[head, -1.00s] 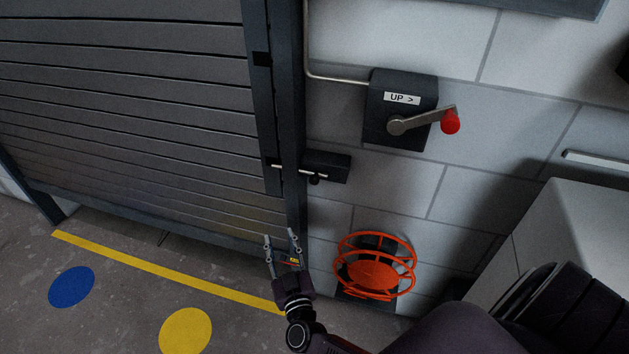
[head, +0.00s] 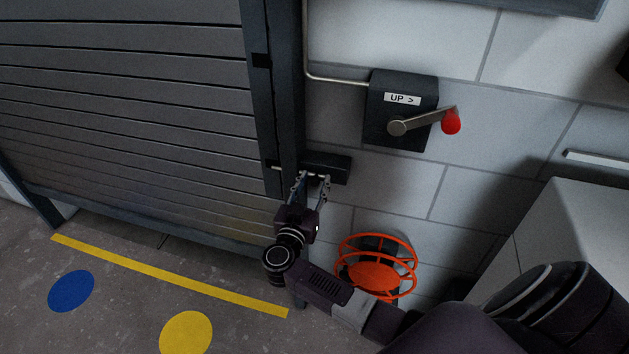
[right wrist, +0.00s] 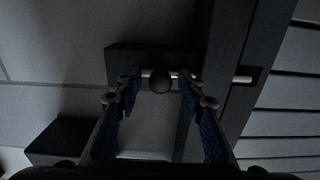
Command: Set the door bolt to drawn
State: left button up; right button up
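The door bolt is a black housing (head: 338,165) on the wall beside the shutter's frame, with a thin metal rod. In the right wrist view its round black knob (right wrist: 160,79) stands in front of the housing (right wrist: 125,61). The rod's bright end (right wrist: 243,79) shows past the frame post, on the shutter side. My right gripper (head: 313,178) is open at the bolt. In the right wrist view its fingertips (right wrist: 159,88) lie on either side of the knob, with gaps visible on both sides. The fingers hide the knob in the head view. My left gripper is not in view.
A crank box (head: 384,118) labelled "UP >" with a red-handled crank (head: 451,121) is on the wall above. An orange wheel (head: 374,276) sits low at the right. The slatted shutter (head: 130,110) is left. A pale cabinet (head: 565,225) stands at right.

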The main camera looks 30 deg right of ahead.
jog(key=shift+w+d, duration=0.25)
jog(key=shift+w, duration=0.05)
grip_shut()
dwell(0.3)
